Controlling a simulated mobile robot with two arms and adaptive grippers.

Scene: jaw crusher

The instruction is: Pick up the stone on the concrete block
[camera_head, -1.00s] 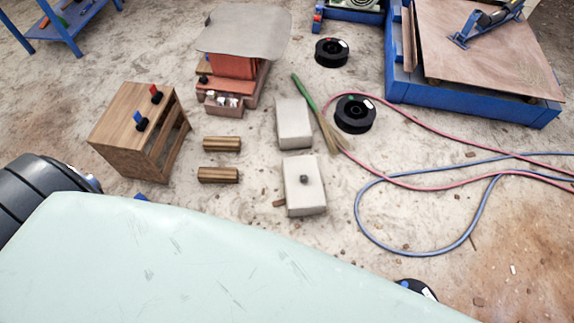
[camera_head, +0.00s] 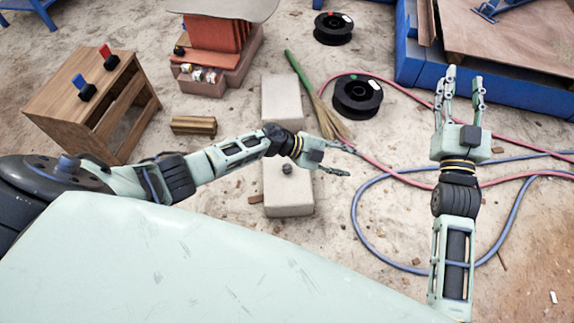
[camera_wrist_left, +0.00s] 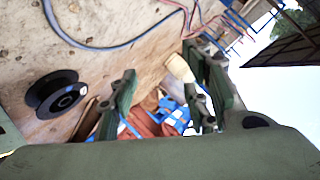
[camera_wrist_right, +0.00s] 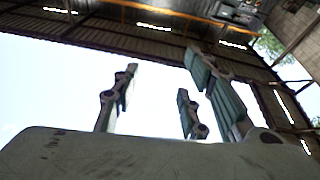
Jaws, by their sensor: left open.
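The small dark stone (camera_head: 287,168) sits on top of the nearer pale concrete block (camera_head: 288,200). A second concrete block (camera_head: 281,98) lies just beyond it, partly behind my left arm. My left gripper (camera_head: 341,160) is open and empty, up and to the right of the stone in the head view. Its fingers also show apart in the left wrist view (camera_wrist_left: 165,100). The stone does not show there. My right gripper (camera_head: 461,92) is open and empty, far to the right of the block, fingers pointing away. The right wrist view shows its fingers (camera_wrist_right: 160,95) apart against sky and roof.
A wooden stool (camera_head: 85,95) with red and blue items stands at left. A wooden beam (camera_head: 194,125) lies near my left arm. A broom (camera_head: 318,97), black spools (camera_head: 357,95) and red and blue hoses (camera_head: 359,235) lie right of the blocks.

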